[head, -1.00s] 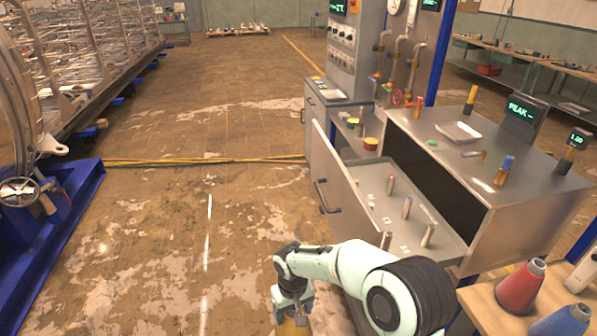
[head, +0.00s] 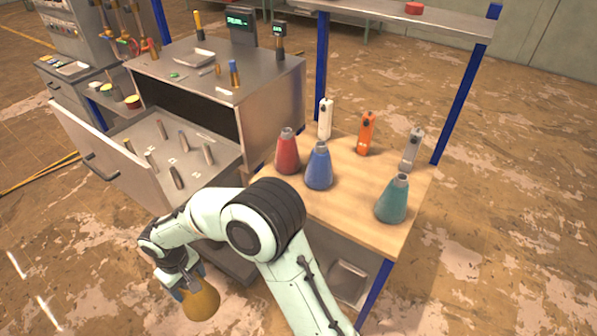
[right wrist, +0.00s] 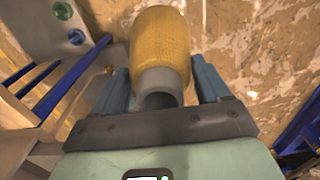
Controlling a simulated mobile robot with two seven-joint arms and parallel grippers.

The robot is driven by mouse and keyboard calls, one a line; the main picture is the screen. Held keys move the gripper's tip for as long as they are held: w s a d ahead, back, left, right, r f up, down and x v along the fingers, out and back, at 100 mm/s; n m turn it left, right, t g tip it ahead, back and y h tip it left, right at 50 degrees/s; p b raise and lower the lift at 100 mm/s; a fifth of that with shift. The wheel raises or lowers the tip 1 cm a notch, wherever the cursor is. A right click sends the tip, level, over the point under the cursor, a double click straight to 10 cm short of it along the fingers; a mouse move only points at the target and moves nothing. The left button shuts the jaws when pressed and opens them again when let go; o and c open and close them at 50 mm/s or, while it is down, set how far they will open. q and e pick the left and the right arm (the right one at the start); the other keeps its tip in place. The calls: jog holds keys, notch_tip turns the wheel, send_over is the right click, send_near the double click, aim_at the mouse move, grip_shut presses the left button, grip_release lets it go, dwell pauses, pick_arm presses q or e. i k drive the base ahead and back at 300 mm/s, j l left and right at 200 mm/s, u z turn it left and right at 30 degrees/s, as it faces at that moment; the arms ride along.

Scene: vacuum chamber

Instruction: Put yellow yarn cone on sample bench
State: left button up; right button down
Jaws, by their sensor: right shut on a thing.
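The yellow yarn cone (head: 201,302) hangs low in my right gripper (head: 181,287), at the lower left of the head view. In the right wrist view the yellow cone (right wrist: 161,45) sits between the two blue fingers of my right gripper (right wrist: 163,88), which is shut on its grey tip. Floor shows behind the cone. The wooden-topped bench (head: 345,213), which looks like the sample bench, stands to the right of my right gripper. It bears a red cone (head: 288,154), a blue cone (head: 319,168) and a teal cone (head: 392,201). My left gripper is not in view.
White (head: 325,120), orange (head: 366,134) and grey (head: 412,150) handheld devices stand along the bench's back. Blue posts (head: 466,88) hold a shelf above. An open drawer (head: 110,170) juts from the metal cabinet at left. The bench's front middle is clear.

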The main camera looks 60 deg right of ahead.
aim_at(353, 189)
jog(key=z, duration=1.2)
